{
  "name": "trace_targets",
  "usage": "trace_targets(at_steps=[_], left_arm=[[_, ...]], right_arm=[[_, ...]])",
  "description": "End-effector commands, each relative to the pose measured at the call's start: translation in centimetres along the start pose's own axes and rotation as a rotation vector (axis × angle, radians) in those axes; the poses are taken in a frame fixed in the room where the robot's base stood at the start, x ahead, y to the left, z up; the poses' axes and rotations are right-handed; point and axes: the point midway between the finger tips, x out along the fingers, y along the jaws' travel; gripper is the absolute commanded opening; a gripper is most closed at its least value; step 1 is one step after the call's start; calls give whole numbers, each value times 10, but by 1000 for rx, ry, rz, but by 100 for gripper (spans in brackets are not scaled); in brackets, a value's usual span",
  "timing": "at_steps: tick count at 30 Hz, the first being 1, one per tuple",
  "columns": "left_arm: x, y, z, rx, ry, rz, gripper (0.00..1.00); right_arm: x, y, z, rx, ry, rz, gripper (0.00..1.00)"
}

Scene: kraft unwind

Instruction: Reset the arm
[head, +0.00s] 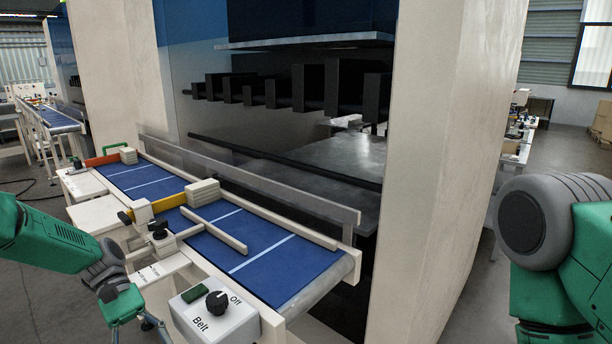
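A yellow bar (168,203) reaches over the near side of the blue conveyor belt (275,268), between a clamp with black knobs (158,230) and a grey ribbed block (203,192). Farther up, an orange-red bar (101,160) with a green handle (115,147) lies across the belt's far end beside another grey block (128,155). I cannot tell which bar is the arm named. My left gripper (138,328) is at the lower left, short of the belt and left of the control box. Its fingers look spread and empty, partly cut off below. Only my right arm shows, at the right edge.
A pale guide bar (213,230) crosses the belt. A tall machine housing (445,150) stands behind. A second conveyor (52,117) is far left.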

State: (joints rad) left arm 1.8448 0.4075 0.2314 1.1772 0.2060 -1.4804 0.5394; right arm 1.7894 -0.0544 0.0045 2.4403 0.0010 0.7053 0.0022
Motion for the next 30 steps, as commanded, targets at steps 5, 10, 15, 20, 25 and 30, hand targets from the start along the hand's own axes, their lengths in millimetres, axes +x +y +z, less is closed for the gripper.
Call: trace_targets(at_steps=[5,10,15,20,25,30], left_arm=[[76,-11,-30,34,135,-43,57],[161,-48,-59,128,335,-117,57],[220,-105,-72,277,528,-207,57],[249,-157,-65,438,679,-287,57],[257,-195,-46,586,794,-346,57],[257,-219,-20,711,881,-394,57]], right_arm=[[0,0,0,-1,-1,0,72],[0,0,0,-1,-1,0,72],[0,0,0,0,-1,0,72],[0,0,0,0,-1,0,72],[0,0,0,0,-1,0,72],[0,0,0,-1,-1,0,72]])
